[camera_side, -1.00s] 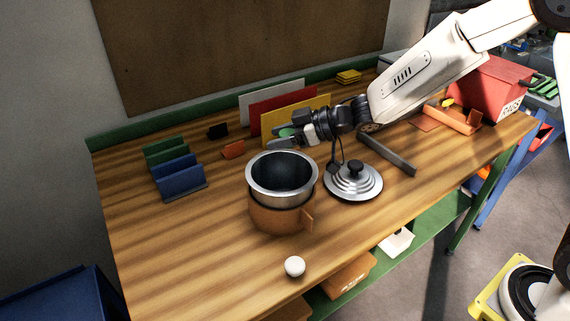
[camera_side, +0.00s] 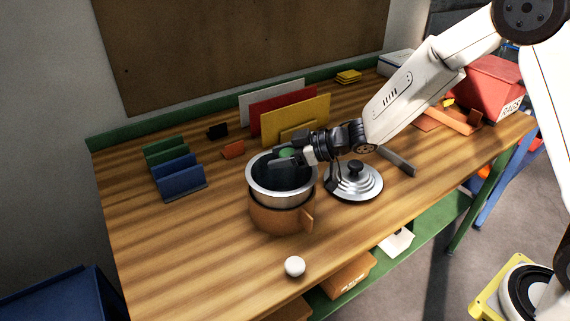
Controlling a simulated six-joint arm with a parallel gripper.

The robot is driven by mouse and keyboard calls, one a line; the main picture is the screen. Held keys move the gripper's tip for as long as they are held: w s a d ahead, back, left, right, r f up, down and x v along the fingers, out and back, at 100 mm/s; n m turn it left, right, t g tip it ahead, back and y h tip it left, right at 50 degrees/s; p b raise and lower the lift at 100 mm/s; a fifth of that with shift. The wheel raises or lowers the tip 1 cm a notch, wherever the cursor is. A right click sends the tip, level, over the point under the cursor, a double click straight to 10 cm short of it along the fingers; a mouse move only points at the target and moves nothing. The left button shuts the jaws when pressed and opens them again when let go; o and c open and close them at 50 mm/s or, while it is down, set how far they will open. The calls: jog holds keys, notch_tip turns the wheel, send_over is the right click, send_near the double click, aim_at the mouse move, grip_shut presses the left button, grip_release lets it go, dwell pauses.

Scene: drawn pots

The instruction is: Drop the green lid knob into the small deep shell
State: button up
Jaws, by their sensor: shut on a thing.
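My gripper (camera_side: 284,158) is shut on the green lid knob (camera_side: 287,152), which shows as a small green patch between the fingers. The gripper is over the mouth of the metal pot shell (camera_side: 262,190), near its back rim. The shell is upright, deep and dark inside, and sits in an orange-brown holder (camera_side: 275,218) with a handle at its right. I cannot tell whether the fingertips are above the rim or slightly below it. The shell's floor is not visible.
A silver lid (camera_side: 368,184) with a black knob lies to the right of the shell. A white ball (camera_side: 294,266) is in front. Upright yellow (camera_side: 312,113), red and white panels stand behind. Blue (camera_side: 178,176) and green racks stand at left. The left front table is clear.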

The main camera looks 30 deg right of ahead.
jog(key=shift+f, duration=0.95)
jog(key=o, duration=1.3)
jog(key=v, duration=0.7)
jog(key=shift+s+d, duration=0.25)
jog(key=shift+d+r, duration=0.1)
jog(key=shift+r, duration=0.05)
